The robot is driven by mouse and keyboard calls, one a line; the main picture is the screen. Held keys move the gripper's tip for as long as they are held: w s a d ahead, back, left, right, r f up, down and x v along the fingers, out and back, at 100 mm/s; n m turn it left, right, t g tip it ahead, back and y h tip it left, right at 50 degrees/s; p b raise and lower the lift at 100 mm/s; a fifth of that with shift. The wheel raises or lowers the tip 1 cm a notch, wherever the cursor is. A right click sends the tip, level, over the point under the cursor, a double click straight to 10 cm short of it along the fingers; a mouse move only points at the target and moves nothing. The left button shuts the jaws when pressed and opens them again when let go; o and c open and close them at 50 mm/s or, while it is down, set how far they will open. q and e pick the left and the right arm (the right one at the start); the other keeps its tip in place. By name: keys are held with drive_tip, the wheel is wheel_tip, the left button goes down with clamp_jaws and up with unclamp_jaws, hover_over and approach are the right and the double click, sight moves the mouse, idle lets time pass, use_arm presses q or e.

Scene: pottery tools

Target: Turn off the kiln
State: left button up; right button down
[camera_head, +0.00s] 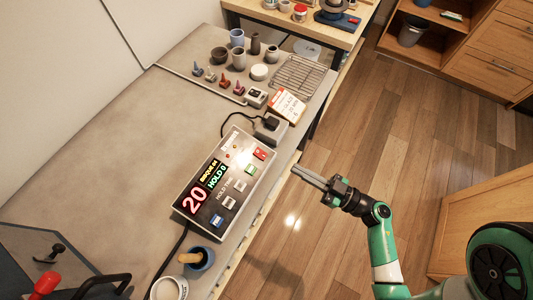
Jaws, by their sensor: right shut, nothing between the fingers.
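The kiln controller box (226,181) lies on the grey worktop, left of my right gripper. My left gripper is not in view. The kiln itself cannot be clearly made out.
A plug and socket block (270,127), a glaze box (286,105), a wire rack (299,77) and several small pots stand behind the controller. A blue cup (198,258) and a white mug (169,288) stand in front. The worktop left of the controller is clear.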

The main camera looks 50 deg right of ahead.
drive_tip(key=shift+d, duration=0.3)
drive_tip(key=shift+w, duration=0.15)
drive_tip(key=r+b, duration=0.1)
drive_tip(key=b, duration=0.1)
hover_over(266, 159)
drive_tip(key=s, duration=0.2)
drive_tip(key=shift+w+r, duration=0.15)
drive_tip(key=shift+w, duration=0.1)
drive_tip(key=f+b, duration=0.1)
drive_tip(key=b, duration=0.1)
drive_tip(key=w+f+b, duration=0.1)
drive_tip(key=f, duration=0.1)
drive_tip(key=shift+w+f+b, duration=0.1)
drive_tip(key=shift+f+b, duration=0.2)
drive_tip(key=shift+b, duration=0.1)
drive_tip(key=shift+w, duration=0.1)
